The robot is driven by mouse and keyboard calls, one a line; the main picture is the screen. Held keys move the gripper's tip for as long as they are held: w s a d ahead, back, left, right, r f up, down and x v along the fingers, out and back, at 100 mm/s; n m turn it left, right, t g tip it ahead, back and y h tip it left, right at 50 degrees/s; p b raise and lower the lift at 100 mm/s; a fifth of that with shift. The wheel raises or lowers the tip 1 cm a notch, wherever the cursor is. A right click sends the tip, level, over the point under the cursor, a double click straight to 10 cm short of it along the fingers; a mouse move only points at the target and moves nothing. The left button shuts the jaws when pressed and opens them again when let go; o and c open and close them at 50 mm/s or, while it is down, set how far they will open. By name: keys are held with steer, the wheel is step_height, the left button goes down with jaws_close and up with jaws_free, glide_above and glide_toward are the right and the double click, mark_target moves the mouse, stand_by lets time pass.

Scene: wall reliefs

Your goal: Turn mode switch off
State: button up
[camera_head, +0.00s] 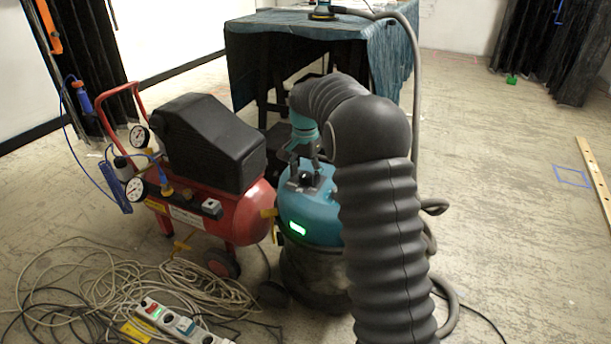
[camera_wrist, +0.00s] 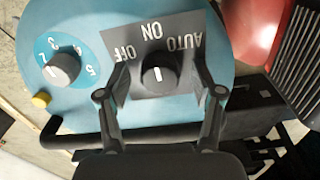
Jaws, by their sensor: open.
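The mode switch is a round black knob (camera_wrist: 158,75) on a dark plate (camera_wrist: 150,38) lettered OFF, ON and AUTO, upside down in the wrist view. Its white mark runs upright in the picture, towards ON at the top; OFF is at the left. The plate is on the teal top of a vacuum (camera_head: 313,214). My gripper (camera_wrist: 159,72) is open, with one finger on each side of the knob and gaps between. In the head view my gripper (camera_head: 302,158) is over the vacuum top, where the knob is small and hard to make out.
A numbered dial (camera_wrist: 62,69) and a yellow button (camera_wrist: 41,99) are left of the switch. A red compressor (camera_head: 240,212) stands close beside the vacuum. Cables (camera_head: 95,280) and a power strip (camera_head: 175,322) lie in front. A covered table (camera_head: 300,42) is behind; floor is open at right.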

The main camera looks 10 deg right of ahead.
steer(key=shift+f, duration=0.1)
steer(key=c, duration=1.1)
steer(key=shift+c, duration=0.2)
steer(key=shift+r+n+p, duration=0.2)
steer(key=shift+n+p, duration=0.75)
steer(key=shift+n, duration=0.15)
steer(key=n+p, duration=0.2)
steer(key=n, duration=0.1)
steer(key=shift+d+n, duration=0.1)
steer(key=shift+n, duration=0.2)
steer(key=n+p, duration=0.2)
steer(key=n, duration=0.3)
steer(key=shift+f+n, duration=0.15)
steer(key=shift+n, duration=0.25)
steer(key=shift+n+p, duration=0.3)
